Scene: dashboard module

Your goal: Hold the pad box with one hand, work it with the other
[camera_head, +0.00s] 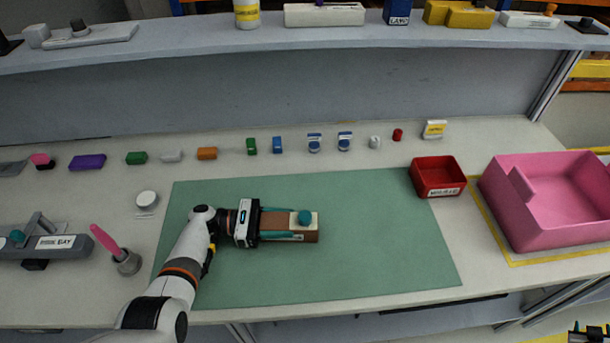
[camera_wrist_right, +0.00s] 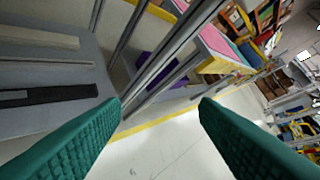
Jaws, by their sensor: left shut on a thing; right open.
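The pad box is a brown block (camera_head: 275,222) lying on the green mat (camera_head: 380,270), with a pale plate and a round teal knob (camera_head: 305,217) at its right end. My left gripper (camera_head: 290,223) reaches in from the left and is shut on the box, with its teal fingers along the box's sides. The box's left end is hidden by the gripper. My right gripper (camera_wrist_right: 160,103) is open and empty in the right wrist view, over the floor and away from the box.
A red bin (camera_head: 438,177) and a large pink bin (camera_head: 550,225) stand at the right. Several small coloured parts line the table's back under a shelf (camera_head: 300,50). A pink-handled tool (camera_head: 105,240) stands in a holder at left. The mat's right half is clear.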

